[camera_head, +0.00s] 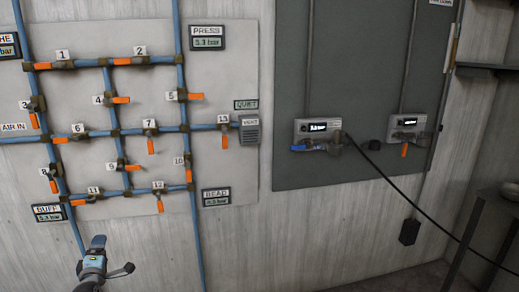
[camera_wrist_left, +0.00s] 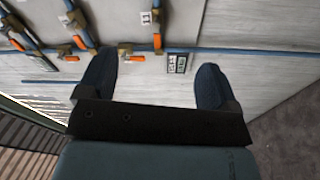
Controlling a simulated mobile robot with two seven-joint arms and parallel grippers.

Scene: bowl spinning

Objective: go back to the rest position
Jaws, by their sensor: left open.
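My left gripper (camera_head: 112,257) is at the bottom left of the head view, in front of the lower part of the white pipe panel. In the left wrist view its two dark blue fingers (camera_wrist_left: 155,78) stand wide apart with nothing between them. The gripper is open and appears clear of the panel, but the exact gap cannot be told. My right gripper is in neither view.
A wall panel (camera_head: 226,75) carries blue pipes with several numbered orange-handled valves and small displays. A grey board (camera_head: 360,75) to its right holds two devices, with a black cable (camera_head: 395,190) running down right. A dark table (camera_head: 500,208) stands at the right edge.

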